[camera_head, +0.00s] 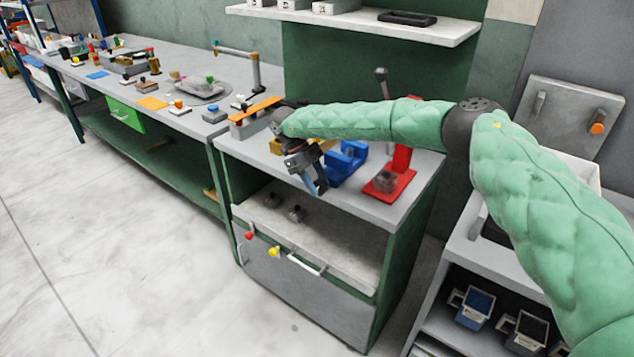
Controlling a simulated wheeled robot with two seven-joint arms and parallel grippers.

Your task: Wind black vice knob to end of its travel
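My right arm reaches in from the right, and its dark gripper (314,186) hangs over the front of the grey-topped cabinet (385,212), pointing down. Its fingers are small and dark, and I cannot tell whether they are open or shut. I cannot make out a black vice knob; the gripper and wrist hide part of the top. My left gripper is not in view.
A red press (402,163) stands right of the blue block. A yellow piece (278,147) lies partly behind my wrist. An orange bar (255,109) sits on a grey block at the left. A shelf (355,25) hangs above. The long bench at left holds many small items.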

